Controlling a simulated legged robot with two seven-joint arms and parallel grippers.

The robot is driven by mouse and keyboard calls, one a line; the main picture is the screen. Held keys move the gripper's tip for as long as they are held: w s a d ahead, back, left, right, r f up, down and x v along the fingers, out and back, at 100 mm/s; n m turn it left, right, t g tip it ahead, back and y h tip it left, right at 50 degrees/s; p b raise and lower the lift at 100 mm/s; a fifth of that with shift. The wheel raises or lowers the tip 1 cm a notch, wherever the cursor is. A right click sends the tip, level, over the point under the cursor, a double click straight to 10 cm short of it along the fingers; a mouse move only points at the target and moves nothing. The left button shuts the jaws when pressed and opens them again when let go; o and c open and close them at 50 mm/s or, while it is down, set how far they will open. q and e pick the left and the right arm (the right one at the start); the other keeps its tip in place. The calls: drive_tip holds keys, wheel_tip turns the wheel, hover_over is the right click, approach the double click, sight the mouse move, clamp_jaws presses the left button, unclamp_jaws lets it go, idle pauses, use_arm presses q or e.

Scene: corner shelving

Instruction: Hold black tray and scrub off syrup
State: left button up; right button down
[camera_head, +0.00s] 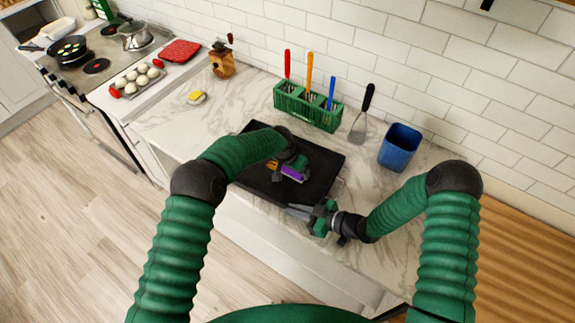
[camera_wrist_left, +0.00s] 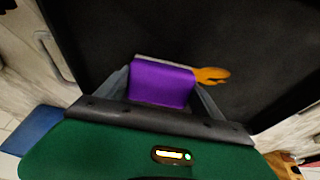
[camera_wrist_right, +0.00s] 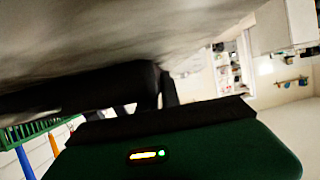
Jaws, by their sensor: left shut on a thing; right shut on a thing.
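The black tray (camera_head: 325,164) lies on the marble counter, and its dark surface fills much of the left wrist view (camera_wrist_left: 250,35). My left gripper (camera_head: 292,170) is shut on a purple sponge (camera_wrist_left: 162,83) and holds it low over the tray's middle. I cannot tell for certain whether the sponge touches the surface. An orange-brown syrup patch (camera_wrist_left: 211,75) shows right beside the sponge; part of it may be hidden under it. My right gripper (camera_head: 298,210) is shut on the tray's near right edge. In the right wrist view the tray (camera_wrist_right: 90,90) is a dark band at the fingers.
A green utensil holder (camera_head: 308,109) stands behind the tray, with a spatula (camera_head: 361,115) and a blue bin (camera_head: 399,147) to its right. A yellow sponge-like item (camera_head: 196,97) lies at the left. The stove and a tray of eggs are farther left.

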sight(270, 161)
use_arm(q)
drive_tip(key=shift+s+d, duration=0.3)
drive_tip(key=shift+d, duration=0.15)
use_arm(e)
drive_tip(key=shift+s, duration=0.1)
use_arm(q)
drive_tip(key=shift+w+a, duration=1)
drive_tip(key=shift+a, duration=0.6)
drive_tip(key=shift+w+a, duration=0.95)
drive_tip(key=shift+a, duration=0.65)
drive_tip(key=shift+w+a, duration=1)
drive_tip(key=shift+a, duration=0.6)
drive_tip(key=shift+w+a+r, duration=0.1)
drive_tip(key=shift+a, duration=0.1)
wheel_tip(270, 161, up, 8)
use_arm(e)
drive_tip(key=c, duration=1.5)
unclamp_jaws()
